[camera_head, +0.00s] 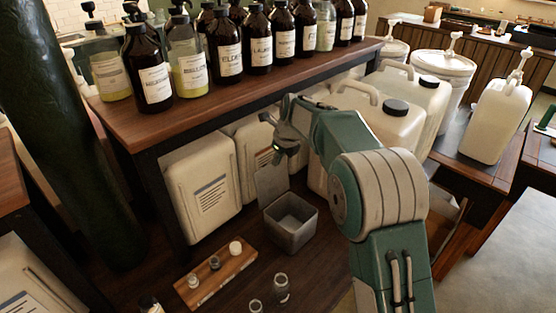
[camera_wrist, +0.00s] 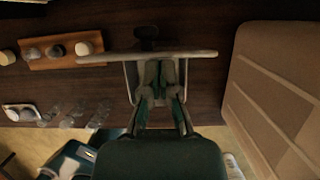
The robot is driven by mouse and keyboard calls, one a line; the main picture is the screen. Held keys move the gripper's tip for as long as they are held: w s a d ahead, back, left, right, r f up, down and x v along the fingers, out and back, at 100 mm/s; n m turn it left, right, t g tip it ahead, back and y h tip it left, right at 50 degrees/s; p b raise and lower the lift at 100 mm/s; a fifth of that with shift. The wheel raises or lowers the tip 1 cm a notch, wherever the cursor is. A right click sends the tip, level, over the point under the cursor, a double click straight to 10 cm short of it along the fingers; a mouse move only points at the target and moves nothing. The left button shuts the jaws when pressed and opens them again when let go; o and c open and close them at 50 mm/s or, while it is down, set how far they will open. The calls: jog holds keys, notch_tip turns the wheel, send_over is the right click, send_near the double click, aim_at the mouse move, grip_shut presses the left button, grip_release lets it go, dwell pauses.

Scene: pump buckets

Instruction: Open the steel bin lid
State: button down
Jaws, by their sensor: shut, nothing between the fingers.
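The steel bin (camera_head: 291,222) is a small square grey container on the lower wooden shelf in the head view. Its lid (camera_head: 271,186) stands raised, nearly upright, at the bin's back left edge, and the bin's inside shows. My gripper (camera_head: 279,150) is shut and empty, above the raised lid. In the wrist view my gripper (camera_wrist: 160,74) points at a pale flat bar with sides below it, likely the lid and bin seen from above. I cannot tell whether the fingers touch the lid.
White jugs (camera_head: 203,187) stand behind the bin under the upper shelf (camera_head: 165,122), which holds several brown bottles (camera_head: 146,72). A wooden tray (camera_head: 214,276) with small jars lies front left. Small glass jars (camera_head: 281,287) stand in front. A dark green column (camera_head: 62,150) rises at left.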

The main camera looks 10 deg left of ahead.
jog(key=v, duration=1.2)
jog(key=s+d+r+n, duration=0.5)
jog(key=s+d+n, duration=0.1)
jog(key=s, duration=0.1)
jog(key=s+d+n+t+h, duration=0.1)
jog(key=s+d+n+t, duration=0.1)
jog(key=s+d+n, duration=0.7)
jog(key=s+d+f+n+h, duration=0.1)
jog(key=s+n, duration=0.4)
jog(key=s, duration=0.5)
jog(key=s+d+f+n+t+h, duration=0.1)
jog(key=s+d+f+n, duration=0.3)
jog(key=s, duration=0.6)
notch_tip(320, 180, down, 2)
jog(key=shift+s+f+n, duration=0.15)
jog(key=shift+f+n, duration=0.05)
jog(key=shift+n, duration=0.6)
